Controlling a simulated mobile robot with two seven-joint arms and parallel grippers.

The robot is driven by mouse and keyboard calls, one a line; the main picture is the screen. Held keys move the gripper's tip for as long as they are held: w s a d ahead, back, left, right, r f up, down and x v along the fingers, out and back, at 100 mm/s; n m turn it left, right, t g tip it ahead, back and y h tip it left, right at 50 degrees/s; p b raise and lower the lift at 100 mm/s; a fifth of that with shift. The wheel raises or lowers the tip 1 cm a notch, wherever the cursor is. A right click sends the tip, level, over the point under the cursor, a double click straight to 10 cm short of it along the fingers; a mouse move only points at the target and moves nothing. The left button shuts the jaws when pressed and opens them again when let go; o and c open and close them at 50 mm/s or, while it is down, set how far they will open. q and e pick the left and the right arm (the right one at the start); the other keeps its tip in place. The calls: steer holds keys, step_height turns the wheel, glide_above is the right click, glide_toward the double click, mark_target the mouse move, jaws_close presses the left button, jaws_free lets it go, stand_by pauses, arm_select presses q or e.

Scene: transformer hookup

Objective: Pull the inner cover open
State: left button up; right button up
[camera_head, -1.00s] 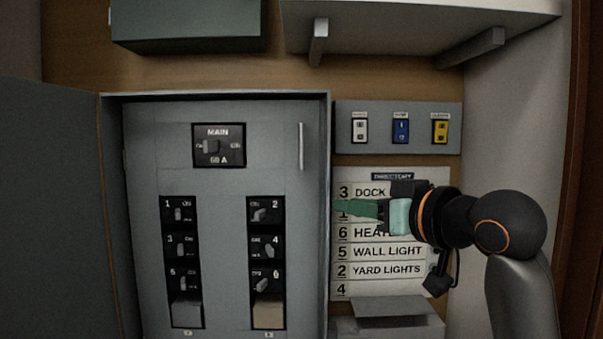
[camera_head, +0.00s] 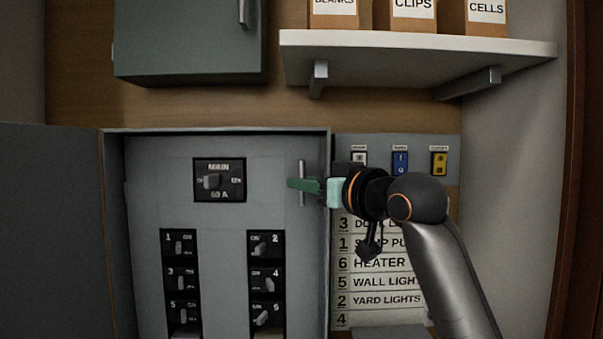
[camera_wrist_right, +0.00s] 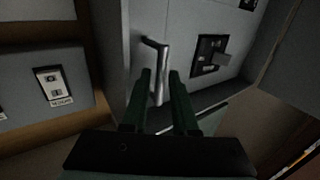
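The inner cover (camera_head: 220,120) is the grey panel inside the breaker box, seen closed, with a MAIN switch (camera_head: 219,180) and several numbered breakers. Its vertical metal bar handle (camera_head: 302,168) is near the cover's right edge. My right gripper (camera_head: 291,184), with green fingers, reaches in from the right across the handle. In the right wrist view, the handle (camera_wrist_right: 155,46) runs down between the two fingertips (camera_wrist_right: 161,76). The fingers stand apart, one on each side of the bar; contact is not clear. My left gripper is not in view.
The outer door (camera_head: 50,230) stands open at the left. A row of switches (camera_head: 400,161) and a directory list (camera_head: 375,280) are right of the box. A white shelf (camera_head: 410,52) with cartons and a green cabinet (camera_head: 185,45) are above.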

steer(key=shift+x, duration=0.8)
jaws_close()
stand_by(1.0)
